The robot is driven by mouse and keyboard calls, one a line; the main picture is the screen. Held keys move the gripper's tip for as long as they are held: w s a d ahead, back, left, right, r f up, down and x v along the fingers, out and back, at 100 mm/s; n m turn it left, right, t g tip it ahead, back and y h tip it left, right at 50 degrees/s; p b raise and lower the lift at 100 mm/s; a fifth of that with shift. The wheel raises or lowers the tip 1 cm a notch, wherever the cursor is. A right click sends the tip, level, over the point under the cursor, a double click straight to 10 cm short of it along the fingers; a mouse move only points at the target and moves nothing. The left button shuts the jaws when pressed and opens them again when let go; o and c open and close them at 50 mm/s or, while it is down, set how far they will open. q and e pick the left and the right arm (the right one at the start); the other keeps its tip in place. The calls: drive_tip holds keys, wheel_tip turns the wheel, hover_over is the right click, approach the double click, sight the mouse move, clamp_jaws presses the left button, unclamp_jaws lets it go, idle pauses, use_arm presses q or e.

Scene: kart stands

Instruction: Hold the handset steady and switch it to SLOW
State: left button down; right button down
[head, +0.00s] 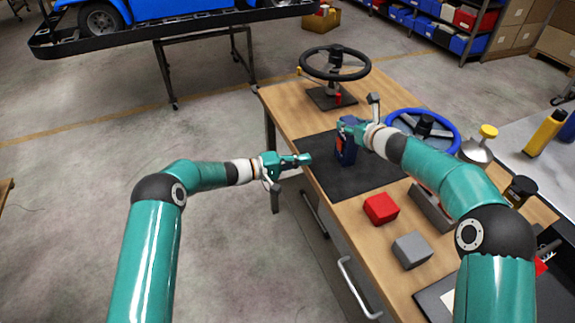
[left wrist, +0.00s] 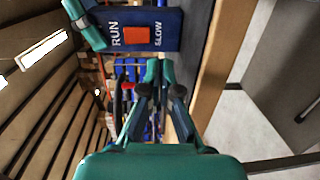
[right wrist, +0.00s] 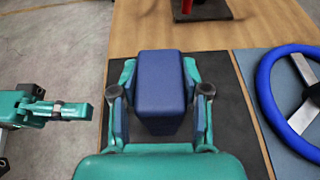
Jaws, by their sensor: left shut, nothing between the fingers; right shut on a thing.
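The handset (head: 346,150) is a dark blue block standing upright on the black mat (head: 372,183). My right gripper (head: 347,128) is shut on it; in the right wrist view the fingers flank the handset (right wrist: 160,88) on both sides. The left wrist view shows the handset's face (left wrist: 165,30) with an orange-red switch (left wrist: 136,36) between the words RUN and SLOW. I cannot tell which way the switch is tipped. My left gripper (head: 306,159) is shut and empty, apart from the handset on its left side; it also shows in the right wrist view (right wrist: 86,111).
A black steering wheel (head: 335,63) on a stand is at the bench's far end. A blue wheel (head: 423,127) lies right of the mat. A red block (head: 381,209) and a grey block (head: 412,250) sit nearer. Open floor lies left of the bench.

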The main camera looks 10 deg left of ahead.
use_arm(q)
drive_tip(key=v, duration=0.2)
drive_tip(key=f+v, duration=0.1)
drive_tip(key=v, duration=0.1)
drive_tip(key=shift+s+a, duration=0.25)
drive_tip(key=shift+a, duration=0.15)
use_arm(e)
drive_tip(key=c, duration=0.5)
unclamp_jaws()
